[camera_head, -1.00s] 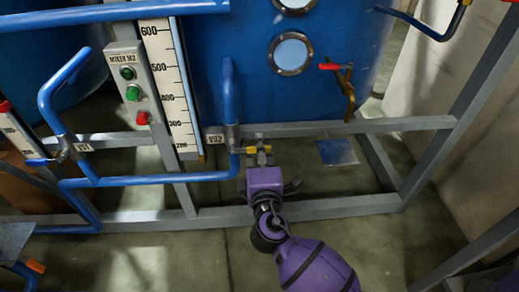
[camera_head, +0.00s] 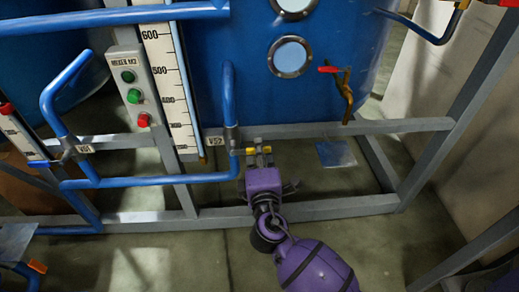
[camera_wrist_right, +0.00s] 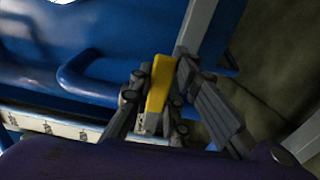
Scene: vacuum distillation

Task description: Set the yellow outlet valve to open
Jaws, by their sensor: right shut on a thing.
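The yellow valve handle (camera_head: 244,152) sticks out to the right, roughly level, from the blue pipe (camera_head: 229,95) beside the V02 tag (camera_head: 214,141). My right gripper (camera_head: 260,151) reaches up to it from below and is shut on it. In the right wrist view the yellow handle (camera_wrist_right: 158,85) stands between the two grey fingers of the right gripper (camera_wrist_right: 160,100). The fingers hide part of the handle in the head view. My left gripper is in neither view.
A grey frame rail (camera_head: 330,130) runs just above the handle, and a lower rail (camera_head: 335,206) crosses under my right arm. A blue tank (camera_head: 235,60) stands behind. A red-handled valve (camera_head: 328,69) is at the right, and a button box (camera_head: 133,90) at the left.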

